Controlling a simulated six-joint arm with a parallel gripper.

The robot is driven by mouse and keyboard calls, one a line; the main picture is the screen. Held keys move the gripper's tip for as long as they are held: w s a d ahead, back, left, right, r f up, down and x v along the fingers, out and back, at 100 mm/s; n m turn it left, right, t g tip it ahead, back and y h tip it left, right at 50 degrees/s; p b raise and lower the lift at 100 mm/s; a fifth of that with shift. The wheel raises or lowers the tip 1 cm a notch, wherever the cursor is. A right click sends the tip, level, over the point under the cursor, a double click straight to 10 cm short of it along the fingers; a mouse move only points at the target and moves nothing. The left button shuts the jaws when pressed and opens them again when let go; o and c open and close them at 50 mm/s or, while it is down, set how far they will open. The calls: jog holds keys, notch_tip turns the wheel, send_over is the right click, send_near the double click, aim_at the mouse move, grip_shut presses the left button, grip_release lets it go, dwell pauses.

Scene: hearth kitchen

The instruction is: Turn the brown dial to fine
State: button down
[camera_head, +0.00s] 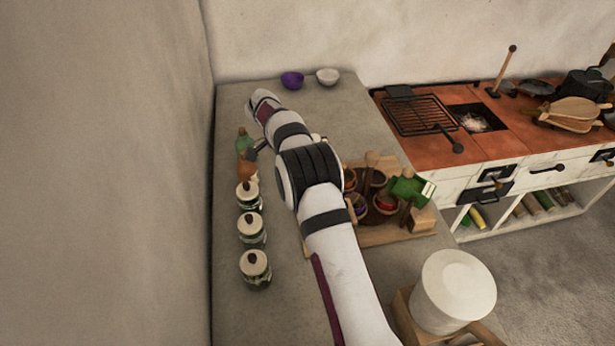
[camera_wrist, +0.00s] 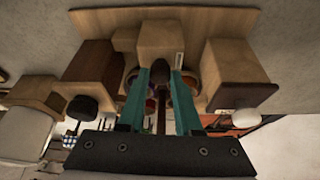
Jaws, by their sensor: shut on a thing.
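In the wrist view, my gripper (camera_wrist: 160,76) has its two teal fingers on either side of a dark brown knob with a stem, which looks like the brown dial (camera_wrist: 160,67). The fingers are shut on it. It stands in front of a light wooden block (camera_wrist: 161,40), which has a small pale label strip (camera_wrist: 179,60) on its right side. The label is too small to read, so the dial's setting cannot be told.
In the wrist view, a black knob (camera_wrist: 83,107) is at left and a white knob (camera_wrist: 246,118) at right, each near a wooden block. In the head view, lidded jars (camera_head: 250,230) stand left of my arm. A wooden rack (camera_head: 385,236) with pots stands right.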

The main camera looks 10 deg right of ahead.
jog(key=shift+m+g, duration=0.3)
jog(key=shift+m, duration=0.3)
jog(key=c, duration=0.6)
grip_release()
jog(key=v, duration=0.7)
jog(key=shift+r, duration=0.3)
